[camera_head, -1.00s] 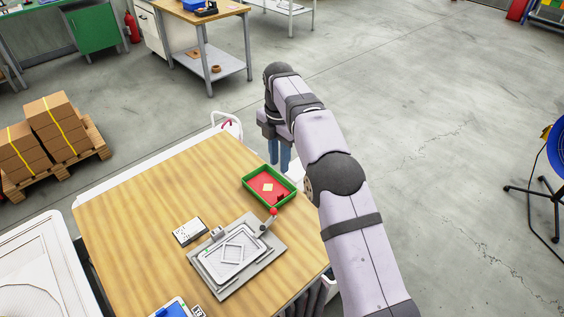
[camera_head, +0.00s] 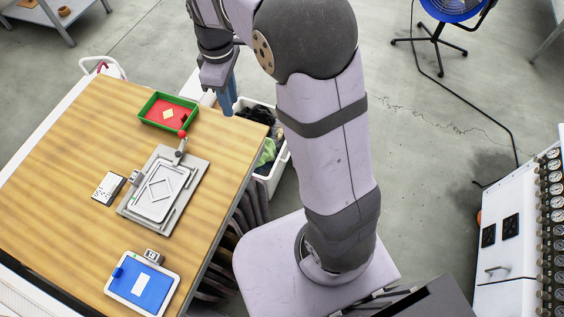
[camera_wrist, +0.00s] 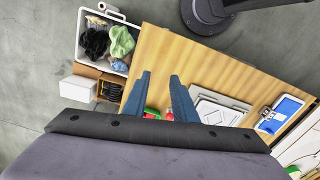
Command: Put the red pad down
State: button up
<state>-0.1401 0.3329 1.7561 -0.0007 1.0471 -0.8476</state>
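A red pad (camera_head: 158,117) with a pale diamond on it lies inside a green tray (camera_head: 143,107) at the table's far right corner. My gripper (camera_head: 226,112) hangs to the right of the tray, past the table edge, apart from the pad. In the wrist view its two blue fingers (camera_wrist: 158,80) stand apart with nothing between their tips. Small patches of the green tray (camera_wrist: 152,111) show low between the fingers; the rest of it is hidden. A grey fixture (camera_head: 127,208) with a raised diamond outline and a red-knobbed lever (camera_head: 182,134) stands nearer than the tray.
A blue panel (camera_head: 150,285) in a white frame lies at the table's near end. A white speckled card (camera_head: 108,188) lies left of the fixture. A white bin of cloths (camera_head: 279,168) stands beside the table. Bare wood (camera_head: 60,170) fills the table's left.

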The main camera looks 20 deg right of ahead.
jog(key=s+d+f+m, duration=0.2)
jog(key=s+m, duration=0.3)
jog(key=s, duration=0.4)
jog(key=s+d+f+m, duration=0.3)
jog(key=s+m, duration=0.3)
jog(key=s, duration=0.3)
jog(key=shift+s+d+f, duration=0.3)
jog(key=shift+s+d, duration=0.05)
jog(key=shift+s, duration=0.05)
jog(key=shift+c, duration=0.6)
